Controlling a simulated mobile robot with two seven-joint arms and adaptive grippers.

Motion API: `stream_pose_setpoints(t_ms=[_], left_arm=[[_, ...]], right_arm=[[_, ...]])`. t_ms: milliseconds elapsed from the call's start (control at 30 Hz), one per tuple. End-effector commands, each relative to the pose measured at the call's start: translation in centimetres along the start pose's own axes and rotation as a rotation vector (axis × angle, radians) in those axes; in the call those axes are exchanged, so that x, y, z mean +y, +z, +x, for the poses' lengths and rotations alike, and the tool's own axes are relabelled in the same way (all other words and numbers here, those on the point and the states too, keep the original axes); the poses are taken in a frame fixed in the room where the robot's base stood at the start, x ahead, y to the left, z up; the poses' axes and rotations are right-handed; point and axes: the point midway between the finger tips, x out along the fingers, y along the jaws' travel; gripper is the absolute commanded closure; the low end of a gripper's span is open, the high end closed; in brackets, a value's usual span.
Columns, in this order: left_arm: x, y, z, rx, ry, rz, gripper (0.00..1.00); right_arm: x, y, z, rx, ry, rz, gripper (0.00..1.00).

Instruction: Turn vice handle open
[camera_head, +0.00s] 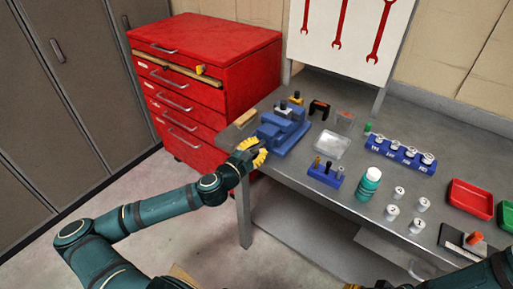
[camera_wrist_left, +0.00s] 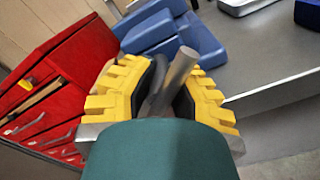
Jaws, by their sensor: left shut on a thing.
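The blue vice (camera_head: 283,130) stands on the left end of the grey workbench. It also shows at the top of the left wrist view (camera_wrist_left: 165,30). Its handle, a grey metal bar (camera_wrist_left: 180,68), lies between the yellow fingers of my left gripper (camera_wrist_left: 165,95). In the head view the left gripper (camera_head: 255,155) is at the front of the vice, just off the bench edge, shut on the handle. The gripper hides most of the handle there. My right arm shows only in part at the bottom right; its gripper's fingers cannot be made out.
Right of the vice are a clear box (camera_head: 332,145), a blue tool holder (camera_head: 326,173), a green bottle (camera_head: 368,184) and several small weights. A red tray (camera_head: 470,198) lies further right.

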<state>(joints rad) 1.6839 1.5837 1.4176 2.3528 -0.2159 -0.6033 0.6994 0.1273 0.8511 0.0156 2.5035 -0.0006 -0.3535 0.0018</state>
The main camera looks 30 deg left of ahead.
Motion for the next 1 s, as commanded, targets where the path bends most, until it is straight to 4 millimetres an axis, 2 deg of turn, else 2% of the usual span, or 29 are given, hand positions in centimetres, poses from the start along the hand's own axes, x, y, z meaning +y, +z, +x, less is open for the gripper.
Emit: stream_pose_setpoints(t_ms=[433,1000], left_arm=[[0.0,-0.1,0.0,0.005,-0.001,0.075,1.0],[0.1,-0.2,0.0,0.006,-0.002,0.51,1.0]], right_arm=[[-0.1,0.0,-0.2,-0.001,0.0,0.0,0.59],[-0.4,0.1,-1.1,-0.006,0.0,0.001,0.59]])
